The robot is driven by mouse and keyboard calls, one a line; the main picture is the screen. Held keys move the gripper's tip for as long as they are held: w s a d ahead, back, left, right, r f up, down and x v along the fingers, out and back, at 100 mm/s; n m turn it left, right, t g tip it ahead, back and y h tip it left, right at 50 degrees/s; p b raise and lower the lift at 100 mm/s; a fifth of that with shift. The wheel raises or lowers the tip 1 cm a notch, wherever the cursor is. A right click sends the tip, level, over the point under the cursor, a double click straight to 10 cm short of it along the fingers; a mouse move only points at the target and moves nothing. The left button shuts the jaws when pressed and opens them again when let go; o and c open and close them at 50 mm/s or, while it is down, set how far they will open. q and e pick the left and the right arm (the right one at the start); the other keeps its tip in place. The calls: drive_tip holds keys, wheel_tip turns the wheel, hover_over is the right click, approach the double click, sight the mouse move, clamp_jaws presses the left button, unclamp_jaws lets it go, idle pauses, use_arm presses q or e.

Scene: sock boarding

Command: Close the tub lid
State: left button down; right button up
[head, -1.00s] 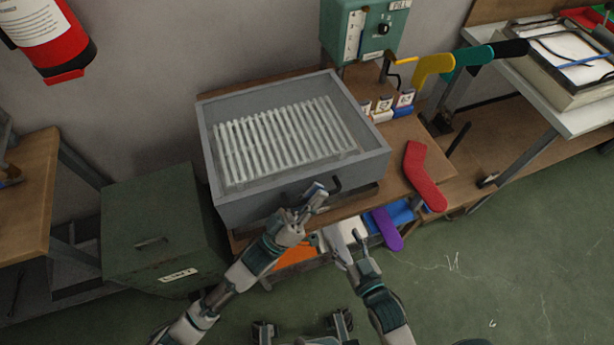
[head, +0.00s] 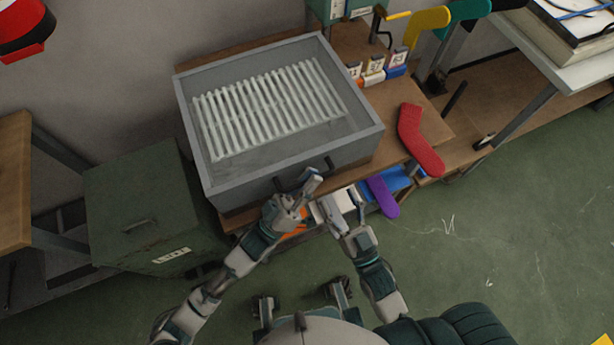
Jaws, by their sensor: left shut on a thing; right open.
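The grey tub (head: 235,187) stands on the wooden bench, with a pale slatted rack (head: 270,105) showing inside its grey rim. No separate raised lid can be made out; whether a clear panel covers the top I cannot tell. A dark handle (head: 330,164) is on the tub's front side. My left gripper (head: 312,182) is at this front side, shut on the handle, its fingers hiding part of it. My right gripper (head: 328,208) is open and empty, just below and right of the left one, in front of the bench's edge.
A red sock-shaped form (head: 418,140) lies on the bench right of the tub. A purple one (head: 383,197) and blue items are below. A green bin (head: 145,210) stands at left. Yellow and teal forms (head: 427,25) stick out at back right. Open floor is at right.

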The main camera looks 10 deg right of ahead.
use_arm(q)
drive_tip(key=c, duration=1.5)
unclamp_jaws()
drive_tip(key=shift+d+f, duration=0.15)
drive_tip(key=shift+f, duration=0.5)
drive_tip(key=shift+r, duration=0.15)
drive_tip(key=v, duration=1.2)
drive_tip(key=shift+r, duration=0.1)
drive_tip(key=shift+w, duration=0.1)
